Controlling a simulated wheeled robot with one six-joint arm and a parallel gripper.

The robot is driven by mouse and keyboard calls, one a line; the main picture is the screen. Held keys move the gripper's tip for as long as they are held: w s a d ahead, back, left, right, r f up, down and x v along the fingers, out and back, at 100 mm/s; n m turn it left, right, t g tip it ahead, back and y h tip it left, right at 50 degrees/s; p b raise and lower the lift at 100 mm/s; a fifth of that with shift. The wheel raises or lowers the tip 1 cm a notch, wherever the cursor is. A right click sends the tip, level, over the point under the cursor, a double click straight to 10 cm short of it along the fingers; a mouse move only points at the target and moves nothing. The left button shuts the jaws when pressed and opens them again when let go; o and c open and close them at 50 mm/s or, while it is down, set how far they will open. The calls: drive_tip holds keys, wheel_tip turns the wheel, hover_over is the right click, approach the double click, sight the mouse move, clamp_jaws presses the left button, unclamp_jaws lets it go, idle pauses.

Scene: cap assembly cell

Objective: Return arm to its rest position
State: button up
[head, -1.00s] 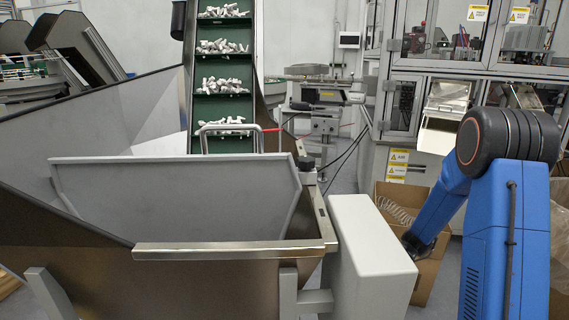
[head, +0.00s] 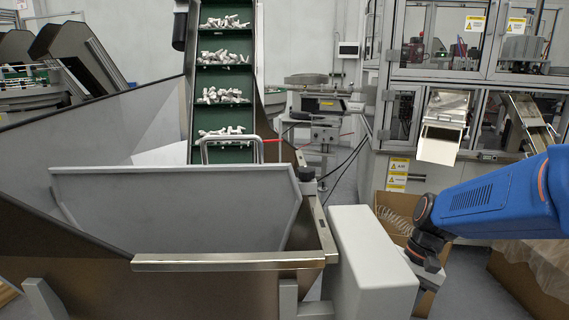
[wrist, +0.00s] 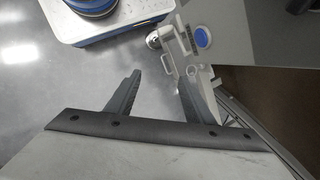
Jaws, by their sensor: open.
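My gripper (wrist: 162,84) shows in the wrist view with two dark fingers spread apart and nothing between them. In the head view my blue arm reaches in from the right edge, and my gripper (head: 428,262) hangs below its dark wrist, in front of the cardboard box and just right of the light grey housing. Its fingertips are too small to make out there.
A metal hopper (head: 230,262) with a light grey housing (head: 372,262) stands left of my arm. A green conveyor (head: 224,78) carries white parts. A cardboard box (head: 397,205) stands behind my gripper. A machine cabinet (head: 425,75) with chutes fills the back right.

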drive_tip(key=s+d+r+n+t+h, duration=0.3)
drive_tip(key=s+r+n+t, duration=0.1)
drive_tip(key=s, duration=0.6)
wheel_tip(320, 180, up, 3)
drive_tip(key=shift+f+t, duration=0.15)
drive_tip(key=shift+t, duration=0.45)
drive_tip(key=shift+s+d+r+n+t+h, duration=0.2)
drive_tip(key=shift+s+d+n+t+h, duration=0.1)
drive_tip(key=shift+s, duration=0.15)
drive_tip(key=shift+s+d+r+n+t+h, duration=0.2)
drive_tip(key=shift+s+n+t, duration=0.1)
drive_tip(key=shift+s, duration=0.1)
drive_tip(key=shift+c, duration=0.3)
